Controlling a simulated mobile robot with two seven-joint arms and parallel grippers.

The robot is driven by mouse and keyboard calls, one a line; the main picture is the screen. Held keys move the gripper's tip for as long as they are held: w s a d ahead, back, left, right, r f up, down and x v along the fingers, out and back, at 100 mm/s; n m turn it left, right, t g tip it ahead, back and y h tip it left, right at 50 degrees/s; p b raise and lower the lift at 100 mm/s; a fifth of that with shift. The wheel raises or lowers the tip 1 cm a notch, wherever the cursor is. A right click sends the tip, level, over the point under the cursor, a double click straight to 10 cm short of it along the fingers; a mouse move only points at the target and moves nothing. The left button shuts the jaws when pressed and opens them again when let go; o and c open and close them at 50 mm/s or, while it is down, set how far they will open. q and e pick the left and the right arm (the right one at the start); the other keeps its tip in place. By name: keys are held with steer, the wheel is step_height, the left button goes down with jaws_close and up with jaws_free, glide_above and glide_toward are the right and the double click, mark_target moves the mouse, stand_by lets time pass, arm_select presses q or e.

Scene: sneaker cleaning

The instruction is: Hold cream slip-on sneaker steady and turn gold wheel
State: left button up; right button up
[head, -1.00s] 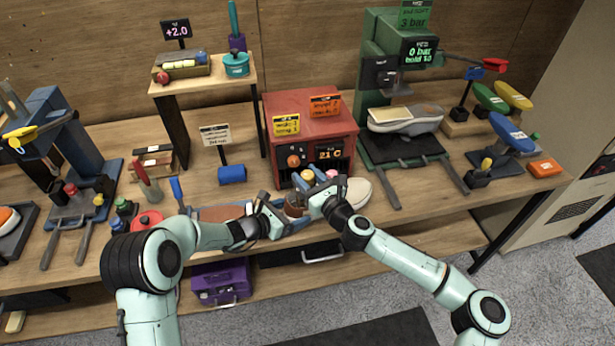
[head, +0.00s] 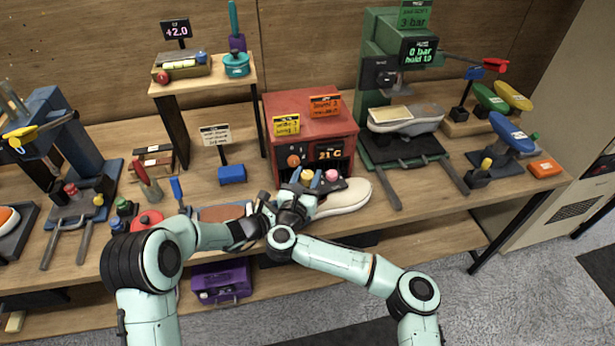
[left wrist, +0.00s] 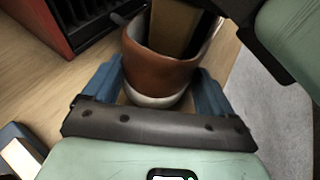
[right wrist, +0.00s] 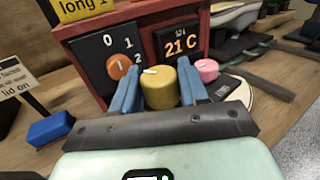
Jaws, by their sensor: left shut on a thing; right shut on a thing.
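The cream slip-on sneaker (head: 345,198) lies in front of the red cabinet with its toe to the right. In the left wrist view, its brown heel (left wrist: 155,72) is between the blue fingers of my left gripper (left wrist: 165,88), which is shut on it. A wooden block (left wrist: 178,25) sits inside the shoe opening. In the right wrist view, the gold wheel (right wrist: 159,90) is between the fingers of my right gripper (right wrist: 160,92), which is shut on it. The wheel has a pale mark on top. My grippers hide much of the sneaker's middle and heel in the head view.
The red cabinet (head: 310,115) with an orange dial (right wrist: 120,67) and a 21 C display stands close behind. A pink knob (head: 332,175) is just right of the wheel. A blue block (head: 232,174) lies to the left. The table's front edge is close below.

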mark_target(305, 182)
steer(key=shift+a+m+h, duration=0.1)
steer(key=shift+m+h, duration=0.5)
steer(key=shift+h, duration=0.3)
steer(key=shift+g+h, duration=0.3)
steer(key=o, duration=1)
steer(key=shift+c, duration=0.2)
steer(key=shift+v, duration=3.8)
